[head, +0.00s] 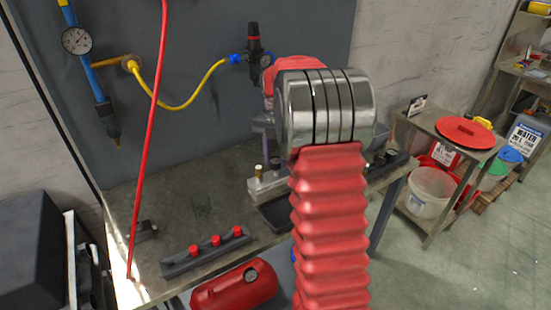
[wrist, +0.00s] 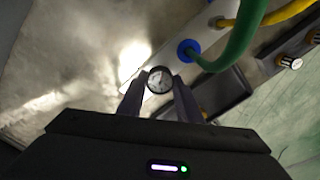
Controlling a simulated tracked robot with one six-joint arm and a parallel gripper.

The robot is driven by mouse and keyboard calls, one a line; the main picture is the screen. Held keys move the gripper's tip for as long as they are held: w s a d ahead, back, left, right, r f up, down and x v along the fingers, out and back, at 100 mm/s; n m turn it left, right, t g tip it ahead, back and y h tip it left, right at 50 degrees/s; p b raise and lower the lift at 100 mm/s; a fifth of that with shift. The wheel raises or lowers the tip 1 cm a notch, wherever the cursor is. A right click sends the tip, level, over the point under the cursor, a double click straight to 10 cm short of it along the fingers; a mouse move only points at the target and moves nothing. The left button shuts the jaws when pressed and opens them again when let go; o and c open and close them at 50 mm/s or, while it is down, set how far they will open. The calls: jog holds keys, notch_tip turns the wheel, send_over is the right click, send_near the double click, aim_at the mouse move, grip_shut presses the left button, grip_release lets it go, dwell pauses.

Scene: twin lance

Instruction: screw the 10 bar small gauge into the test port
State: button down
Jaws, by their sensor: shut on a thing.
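In the wrist view my gripper (wrist: 159,86) is shut on a small round gauge (wrist: 159,79) with a white dial and dark rim. The gauge sits between the two fingertips, its dial facing the camera; I cannot read its range. A metal block (wrist: 213,36) lies just beyond, to the upper right, with a blue collar (wrist: 187,50) and green hose on it. In the head view a metal block (head: 266,184) with a brass fitting stands on the bench. I cannot tell which opening is the test port.
A black tray (head: 276,217) lies in front of the block. A dark rack (head: 206,252) with red caps and a red tank (head: 234,288) are nearer. A red hose (head: 148,130) hangs at the left. The left bench top (head: 190,200) is mostly bare.

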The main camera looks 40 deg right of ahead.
jog(key=m, duration=0.5)
jog(key=shift+w+a, duration=0.1)
jog(key=shift+a, duration=0.05)
jog(key=m, duration=1.1)
jog(key=shift+m, duration=0.4)
jog(key=m, duration=0.5)
jog(key=shift+w, duration=0.1)
jog(key=c, duration=1.7)
grip_release()
jog(key=shift+o, duration=0.8)
jog(key=o, duration=0.5)
jog(key=shift+o, duration=0.2)
